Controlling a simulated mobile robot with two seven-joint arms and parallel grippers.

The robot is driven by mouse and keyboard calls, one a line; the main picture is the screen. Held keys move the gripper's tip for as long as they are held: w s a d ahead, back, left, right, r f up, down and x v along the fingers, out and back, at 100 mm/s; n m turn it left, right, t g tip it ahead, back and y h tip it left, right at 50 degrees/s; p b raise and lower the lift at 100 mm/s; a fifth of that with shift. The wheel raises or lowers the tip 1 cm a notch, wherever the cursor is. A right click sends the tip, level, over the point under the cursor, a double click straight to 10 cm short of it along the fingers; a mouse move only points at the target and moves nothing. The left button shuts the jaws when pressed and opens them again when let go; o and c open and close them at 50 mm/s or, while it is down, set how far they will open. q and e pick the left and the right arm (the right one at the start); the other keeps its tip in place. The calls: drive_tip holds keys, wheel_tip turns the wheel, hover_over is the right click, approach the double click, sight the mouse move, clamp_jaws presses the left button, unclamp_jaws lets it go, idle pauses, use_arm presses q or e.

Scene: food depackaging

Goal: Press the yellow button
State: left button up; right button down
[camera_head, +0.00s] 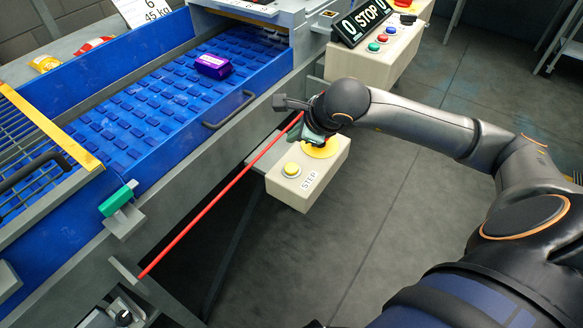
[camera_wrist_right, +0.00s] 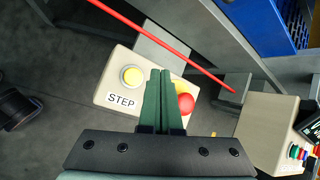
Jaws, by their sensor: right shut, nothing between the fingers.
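The yellow button (camera_head: 291,169) sits on a beige box (camera_head: 295,193) labelled STEP, at the side of the blue conveyor. It also shows in the right wrist view (camera_wrist_right: 132,75), left of my fingers. My right gripper (camera_head: 312,134) is shut and empty, and it is above the box near its far end. In the right wrist view its two green fingers (camera_wrist_right: 161,85) are together, pointing at the box between the yellow button and a red button (camera_wrist_right: 185,103) on a yellow base. The gripper partly hides that base; I cannot tell whether the fingers touch the box. My left gripper is not in view.
A red cord (camera_head: 220,194) runs along the conveyor side, close to the box and gripper. A second control box (camera_head: 366,64) with a STOP sign and several coloured buttons stands behind. A purple package (camera_head: 213,66) lies on the blue belt (camera_head: 150,105). Floor at right is clear.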

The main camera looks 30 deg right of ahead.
drive_tip(key=b, duration=0.3)
hover_over(294, 168)
wheel_tip(294, 168, down, 6)
drive_tip(key=shift+r, duration=0.15)
drive_tip(key=shift+f+b, duration=0.55)
drive_tip(key=shift+b, duration=0.15)
idle(0.7)
idle(0.4)
drive_tip(key=shift+f+b, duration=0.4)
drive_tip(key=shift+b, duration=0.3)
